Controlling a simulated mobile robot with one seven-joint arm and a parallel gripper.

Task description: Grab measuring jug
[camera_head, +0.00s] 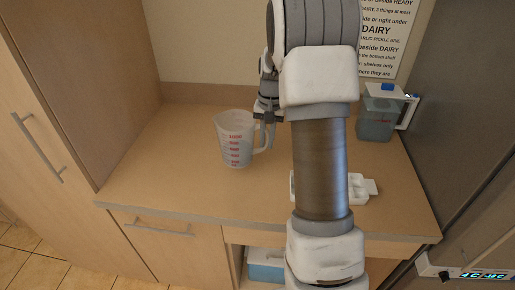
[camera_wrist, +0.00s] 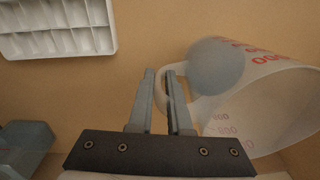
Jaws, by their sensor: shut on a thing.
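The measuring jug (camera_head: 232,140) is a translucent white jug with red markings, upright on the wooden counter left of my arm. In the wrist view the jug (camera_wrist: 275,105) fills the right side, seen from above and at a slant. My gripper (camera_head: 268,119) is at the jug's handle, on the jug's right side, partly hidden behind my arm. In the wrist view my gripper's fingers (camera_wrist: 165,92) are close together with the handle between them. The jug's base appears to be on or very near the counter; I cannot tell if it is lifted.
A white compartment tray (camera_wrist: 58,28) lies on the counter, partly behind my arm. A cabinet wall (camera_head: 98,70) bounds the left, a grey appliance (camera_head: 460,110) the right. The front-left counter is clear.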

